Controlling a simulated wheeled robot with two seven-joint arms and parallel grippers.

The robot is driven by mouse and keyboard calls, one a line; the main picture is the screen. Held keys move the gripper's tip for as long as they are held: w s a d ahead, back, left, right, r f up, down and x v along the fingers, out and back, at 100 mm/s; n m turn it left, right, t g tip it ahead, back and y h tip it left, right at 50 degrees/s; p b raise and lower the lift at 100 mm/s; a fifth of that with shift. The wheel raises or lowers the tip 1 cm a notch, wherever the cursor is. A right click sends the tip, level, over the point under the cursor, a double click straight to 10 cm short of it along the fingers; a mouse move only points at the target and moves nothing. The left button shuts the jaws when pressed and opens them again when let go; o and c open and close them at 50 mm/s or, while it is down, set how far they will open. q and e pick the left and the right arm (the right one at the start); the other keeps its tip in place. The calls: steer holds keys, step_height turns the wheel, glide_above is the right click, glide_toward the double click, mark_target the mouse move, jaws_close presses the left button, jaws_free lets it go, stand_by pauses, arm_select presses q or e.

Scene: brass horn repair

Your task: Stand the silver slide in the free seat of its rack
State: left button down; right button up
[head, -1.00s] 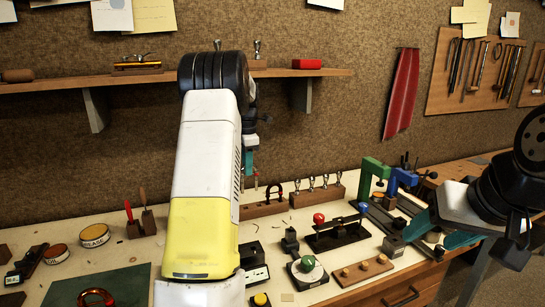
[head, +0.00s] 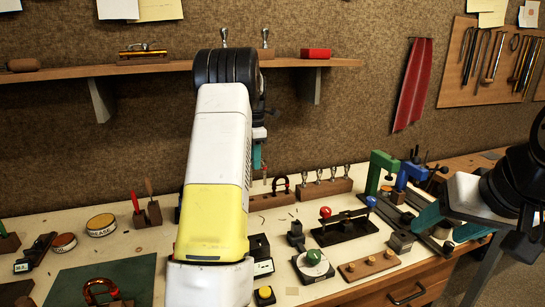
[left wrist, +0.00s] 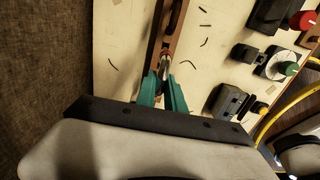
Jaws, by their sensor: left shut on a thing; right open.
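My left gripper (head: 258,155) hangs above the back of the bench, partly hidden by my own arm in the head view. In the left wrist view its teal fingers (left wrist: 163,92) are shut on the silver slide (left wrist: 164,66), seen nearly end-on with a reddish band. The slide is over the wooden rack (left wrist: 157,42); I cannot tell whether they touch. In the head view the rack (head: 262,203) carries a dark red U-shaped slide (head: 280,183) toward its right. The seat under the held slide is hidden. My right gripper (head: 448,224) is open and empty at the right.
A wooden block with several silver mouthpieces (head: 325,188) stands right of the rack. Green and blue clamps (head: 385,172) are farther right. A red-knobbed black fixture (head: 342,229) and a green-knobbed dial (head: 313,260) stand in front. A copper U-shaped piece (head: 98,290) lies on the green mat.

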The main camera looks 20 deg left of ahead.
arm_select(q)
steer(key=shift+f, duration=2.05)
steer(key=shift+f, duration=2.1)
steer(key=c, duration=1.3)
jaws_free()
steer(key=shift+c, duration=0.2)
steer(key=shift+r, duration=0.1)
step_height(320, 180, up, 7)
steer(key=shift+d+r, duration=0.1)
steer(key=shift+r, duration=0.05)
steer(key=shift+s+r, duration=0.1)
steer(key=shift+r, duration=0.1)
